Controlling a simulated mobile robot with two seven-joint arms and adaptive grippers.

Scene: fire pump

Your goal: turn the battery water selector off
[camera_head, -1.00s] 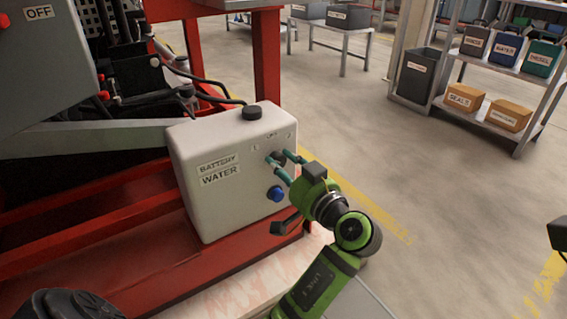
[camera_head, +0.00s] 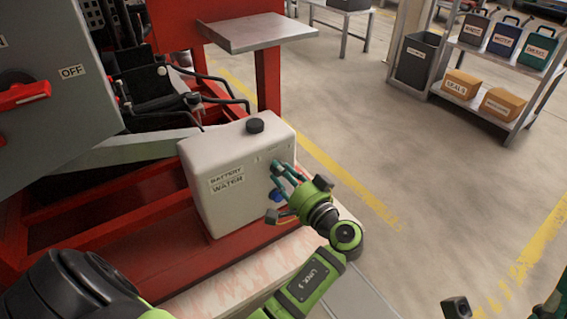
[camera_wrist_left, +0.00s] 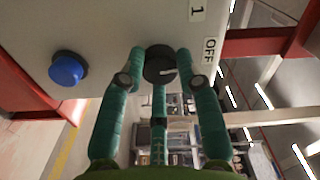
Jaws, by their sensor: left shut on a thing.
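The white battery water tank (camera_head: 235,170) stands on the red frame, with its label on the front face. Its dark round selector knob (camera_wrist_left: 158,57) is on the side face, beside the labels "1" (camera_wrist_left: 196,10) and "OFF" (camera_wrist_left: 209,50). A short white mark on the knob points right in the left wrist view. My left gripper (camera_head: 281,170) is shut on the knob, its teal fingers (camera_wrist_left: 160,80) around it. The fingers hide most of the knob in the head view. A dark piece at the lower right edge (camera_head: 457,307) seems part of my right gripper; its fingers are not clear.
A blue knob (camera_wrist_left: 67,70) sits beside the selector and is partly behind my gripper in the head view. A grey cabinet with a red handle (camera_head: 25,95) stands at the left. A red post (camera_head: 268,80) rises behind the tank. The floor to the right is clear.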

